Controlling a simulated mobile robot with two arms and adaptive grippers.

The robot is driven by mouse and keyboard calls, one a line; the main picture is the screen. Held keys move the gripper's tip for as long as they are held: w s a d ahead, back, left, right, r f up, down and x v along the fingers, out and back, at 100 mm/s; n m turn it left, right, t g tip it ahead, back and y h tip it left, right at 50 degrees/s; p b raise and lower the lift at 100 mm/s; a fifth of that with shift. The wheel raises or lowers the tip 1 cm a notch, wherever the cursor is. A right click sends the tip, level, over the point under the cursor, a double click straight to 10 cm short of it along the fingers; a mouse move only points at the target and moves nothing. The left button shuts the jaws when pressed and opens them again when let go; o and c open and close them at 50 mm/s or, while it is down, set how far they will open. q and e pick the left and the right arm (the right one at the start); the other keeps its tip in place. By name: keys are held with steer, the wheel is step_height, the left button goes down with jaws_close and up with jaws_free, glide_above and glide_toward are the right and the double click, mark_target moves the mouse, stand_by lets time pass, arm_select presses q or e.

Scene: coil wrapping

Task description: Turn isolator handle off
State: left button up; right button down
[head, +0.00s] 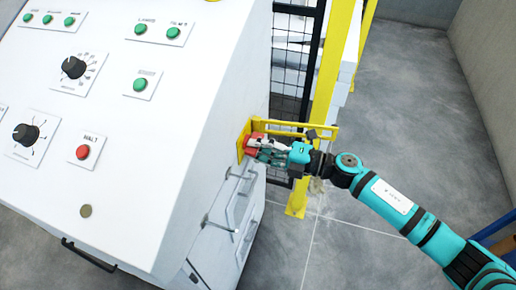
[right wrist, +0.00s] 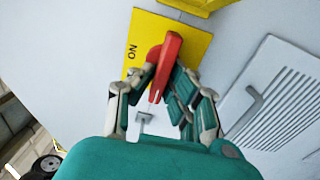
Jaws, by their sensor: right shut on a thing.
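The red isolator handle (right wrist: 167,62) sits on a yellow plate (right wrist: 198,42) on the side of the white cabinet. The letters "ON" show on the plate, left of the handle. My right gripper (right wrist: 163,85) is shut on the handle, with its fingers on either side of it. In the head view the right gripper (head: 256,146) reaches the yellow plate (head: 241,143) from the right and hides most of the handle. My left gripper is not in view.
The white control cabinet (head: 150,190) fills the left, with green buttons, black knobs and a red button (head: 83,152). A yellow bar (head: 310,127) and a yellow post (head: 328,85) with black mesh stand close behind the gripper. Grey floor (head: 425,110) is open at right.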

steer(key=shift+f, duration=0.1)
stand_by(0.3)
steer(key=c, duration=1.3)
jaws_free()
steer(key=shift+c, duration=0.2)
steer(key=v, duration=1.2)
